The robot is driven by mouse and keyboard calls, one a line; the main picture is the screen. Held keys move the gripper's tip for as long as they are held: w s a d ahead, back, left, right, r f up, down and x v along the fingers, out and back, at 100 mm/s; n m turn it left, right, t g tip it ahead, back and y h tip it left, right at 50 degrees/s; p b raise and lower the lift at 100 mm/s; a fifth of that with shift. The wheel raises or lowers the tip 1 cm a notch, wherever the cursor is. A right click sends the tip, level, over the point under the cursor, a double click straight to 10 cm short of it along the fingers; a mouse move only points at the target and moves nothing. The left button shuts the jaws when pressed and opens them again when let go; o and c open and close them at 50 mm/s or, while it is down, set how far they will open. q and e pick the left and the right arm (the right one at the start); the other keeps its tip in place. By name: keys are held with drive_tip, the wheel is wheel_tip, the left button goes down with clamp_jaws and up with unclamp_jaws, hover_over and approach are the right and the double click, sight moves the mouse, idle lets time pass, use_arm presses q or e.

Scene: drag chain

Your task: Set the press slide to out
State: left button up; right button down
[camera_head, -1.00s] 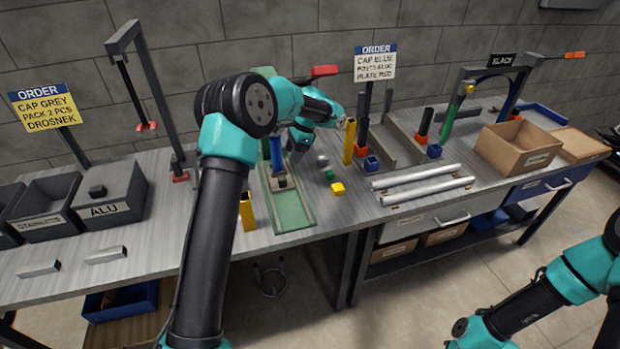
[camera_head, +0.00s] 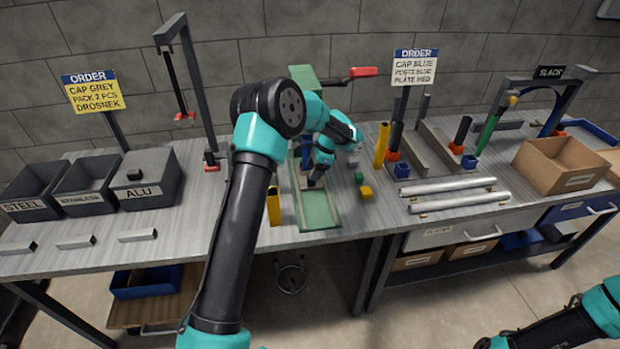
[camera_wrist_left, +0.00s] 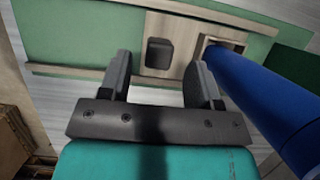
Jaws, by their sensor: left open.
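The press stands at the middle of the bench, with a green base (camera_head: 320,215), a green top (camera_head: 303,76) and a red-handled lever (camera_head: 362,71). In the left wrist view, the slide (camera_wrist_left: 178,50) is a pale plate on the green base, with a dark square knob (camera_wrist_left: 159,53) and a square socket beside a blue column (camera_wrist_left: 270,105). My left gripper (camera_wrist_left: 160,75) is open, its two fingers pointing at the knob from either side, apart from it as far as I can tell. In the head view my left gripper (camera_head: 316,180) hides much of the slide. My right gripper is out of view.
A yellow post (camera_head: 274,206) stands left of the base. Yellow (camera_head: 366,192) and green (camera_head: 359,177) blocks lie to its right, near a tall yellow post (camera_head: 382,145). Grey bins (camera_head: 150,178) sit at the left; silver rods (camera_head: 455,200) lie at the right.

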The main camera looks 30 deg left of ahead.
sight(309, 172)
use_arm(q)
drive_tip(key=shift+x, duration=2)
drive_tip(key=shift+c, duration=0.2)
clamp_jaws()
